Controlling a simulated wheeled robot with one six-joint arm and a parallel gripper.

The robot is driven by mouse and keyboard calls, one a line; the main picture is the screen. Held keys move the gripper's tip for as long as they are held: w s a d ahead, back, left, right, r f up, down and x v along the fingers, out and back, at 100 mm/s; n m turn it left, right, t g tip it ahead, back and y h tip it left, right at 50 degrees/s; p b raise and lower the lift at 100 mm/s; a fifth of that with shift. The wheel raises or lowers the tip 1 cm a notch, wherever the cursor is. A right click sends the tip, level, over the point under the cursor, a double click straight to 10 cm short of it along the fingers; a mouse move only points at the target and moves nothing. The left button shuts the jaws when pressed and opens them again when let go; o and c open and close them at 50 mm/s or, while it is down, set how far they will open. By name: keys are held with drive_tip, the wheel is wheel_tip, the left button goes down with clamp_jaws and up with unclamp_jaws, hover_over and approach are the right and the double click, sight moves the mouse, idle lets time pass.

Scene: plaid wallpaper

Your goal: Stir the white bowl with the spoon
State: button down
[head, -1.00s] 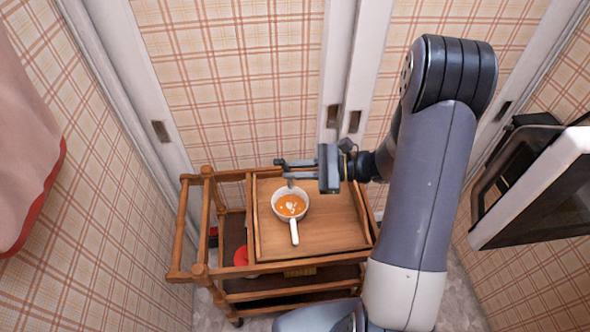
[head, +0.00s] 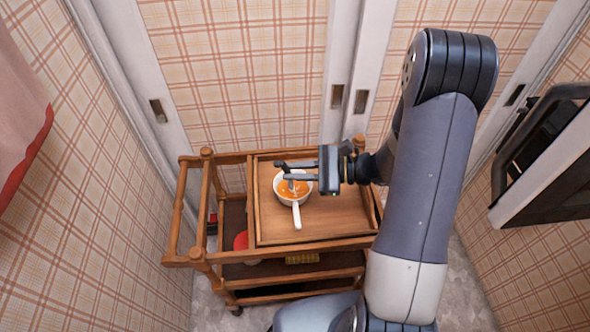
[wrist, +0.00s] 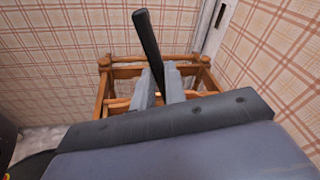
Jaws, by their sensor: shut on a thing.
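The white bowl (head: 296,212) has a handle pointing toward the front and holds orange soup with a pale garnish. It sits upright on the wooden tray top of a cart. My gripper (head: 284,171) is over the bowl's back edge, shut on the spoon. The spoon's grey lower part (head: 291,185) points down into the bowl, over the soup; whether its tip touches the soup I cannot tell. In the wrist view the spoon's black handle (wrist: 147,45) rises at a tilt between the grey fingers (wrist: 158,86). The bowl is hidden there.
The wooden tray (head: 335,213) is bare right of the bowl. The cart's rails (head: 178,215) stand up at the left. A red item (head: 241,240) lies on a lower shelf. A dark-fronted appliance (head: 545,165) is at the right. Plaid walls are close around.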

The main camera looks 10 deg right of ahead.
drive_tip(key=f+b, duration=0.1)
drive_tip(key=w+f+b, duration=0.1)
drive_tip(key=f+b, duration=0.1)
drive_tip(key=f, duration=0.1)
drive_tip(key=shift+w+d, duration=0.25)
drive_tip(key=shift+d, duration=0.15)
drive_tip(key=shift+d, duration=0.1)
drive_tip(key=shift+b, duration=0.8)
idle(0.9)
